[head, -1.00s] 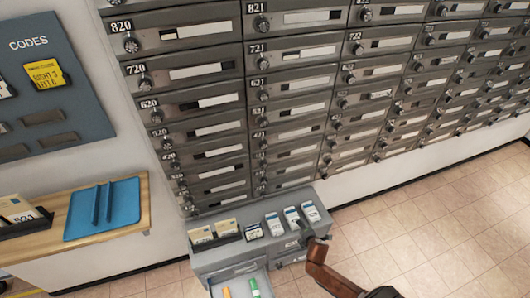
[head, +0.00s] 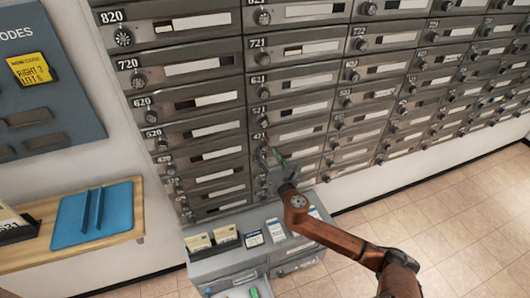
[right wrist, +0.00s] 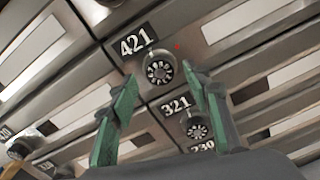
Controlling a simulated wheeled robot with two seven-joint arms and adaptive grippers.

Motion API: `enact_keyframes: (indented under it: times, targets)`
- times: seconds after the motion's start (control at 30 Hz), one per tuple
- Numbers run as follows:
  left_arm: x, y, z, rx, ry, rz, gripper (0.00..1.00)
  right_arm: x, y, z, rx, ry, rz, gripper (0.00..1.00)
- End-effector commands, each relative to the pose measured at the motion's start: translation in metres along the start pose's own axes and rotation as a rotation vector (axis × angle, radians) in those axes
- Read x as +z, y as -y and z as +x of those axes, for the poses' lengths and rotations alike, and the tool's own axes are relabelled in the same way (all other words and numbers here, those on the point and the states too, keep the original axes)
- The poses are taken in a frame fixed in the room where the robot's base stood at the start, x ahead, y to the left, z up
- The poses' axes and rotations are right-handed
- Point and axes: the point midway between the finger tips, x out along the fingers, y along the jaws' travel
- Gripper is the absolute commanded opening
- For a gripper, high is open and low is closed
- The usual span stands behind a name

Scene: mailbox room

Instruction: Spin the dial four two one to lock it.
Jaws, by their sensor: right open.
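The dial of box 421 (right wrist: 160,70) is a round dark knob with a pale toothed face, below its 421 label in the right wrist view. My right gripper (right wrist: 160,88) is open, with its two green fingers on either side of that dial; I cannot tell whether they touch it. In the head view my right gripper (head: 274,158) is at the lower part of the second column of boxes and partly hides the dials there. My left gripper is not in view.
The 321 dial (right wrist: 196,128) sits just below, close to the right finger. A grey cabinet (head: 235,262) with cards on top stands under the boxes. A wooden shelf (head: 125,238) with a blue tray is at left. The tiled floor at right is clear.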

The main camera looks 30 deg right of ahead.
Motion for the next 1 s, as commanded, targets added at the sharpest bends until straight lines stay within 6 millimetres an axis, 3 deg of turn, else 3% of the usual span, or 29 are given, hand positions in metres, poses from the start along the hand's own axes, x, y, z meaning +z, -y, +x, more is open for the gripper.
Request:
enact_keyframes:
  times: [0.2,0.5,1.0]
  targets:
    - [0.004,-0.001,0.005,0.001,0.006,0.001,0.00,-0.001,0.000,0.020,0.000,-0.002,0.001,0.44]
    - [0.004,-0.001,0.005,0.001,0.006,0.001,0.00,-0.001,0.000,0.022,0.000,-0.002,0.002,0.44]
    - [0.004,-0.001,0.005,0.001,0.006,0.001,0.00,-0.001,0.000,0.022,0.000,-0.002,0.002,0.10]
